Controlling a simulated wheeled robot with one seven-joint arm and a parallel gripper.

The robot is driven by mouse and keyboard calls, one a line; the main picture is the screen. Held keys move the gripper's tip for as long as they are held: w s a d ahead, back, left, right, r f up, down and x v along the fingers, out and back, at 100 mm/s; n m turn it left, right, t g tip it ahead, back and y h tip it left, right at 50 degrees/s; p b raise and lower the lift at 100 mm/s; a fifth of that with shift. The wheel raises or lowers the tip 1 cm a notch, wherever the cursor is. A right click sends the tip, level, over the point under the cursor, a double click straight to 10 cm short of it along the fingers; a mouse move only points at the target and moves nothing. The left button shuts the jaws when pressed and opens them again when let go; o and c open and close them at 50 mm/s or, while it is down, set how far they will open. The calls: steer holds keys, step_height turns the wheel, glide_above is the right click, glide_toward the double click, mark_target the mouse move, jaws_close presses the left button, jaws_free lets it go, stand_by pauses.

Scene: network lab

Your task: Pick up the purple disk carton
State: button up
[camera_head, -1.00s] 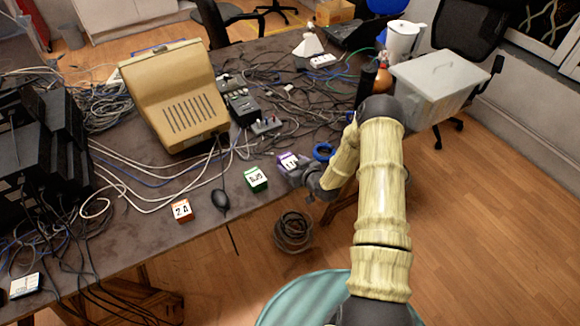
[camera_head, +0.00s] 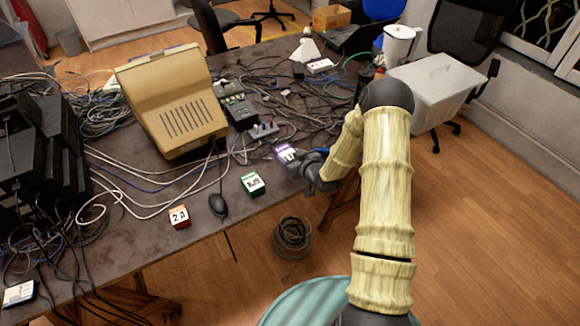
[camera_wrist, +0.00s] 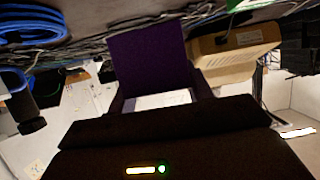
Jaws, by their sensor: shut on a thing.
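The purple disk carton (camera_head: 284,152) with a white label is at the end of my arm, over the table's front edge area. My gripper (camera_head: 292,162) is shut on it. In the wrist view the purple carton (camera_wrist: 148,58) stands between the dark fingers, and a white patch shows at its lower part. My gripper and forearm hide part of the carton in the head view. It appears raised a little off the table, though the exact gap cannot be told.
A green carton (camera_head: 252,184) and an orange carton (camera_head: 179,216) stand along the front edge, with a black mouse (camera_head: 218,205) between them. A beige monitor (camera_head: 170,105), a power strip (camera_head: 262,131) and many cables lie behind. A blue cable coil (camera_wrist: 30,30) shows in the wrist view.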

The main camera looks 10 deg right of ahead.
mark_target(290, 157)
steer(key=shift+r, duration=1.85)
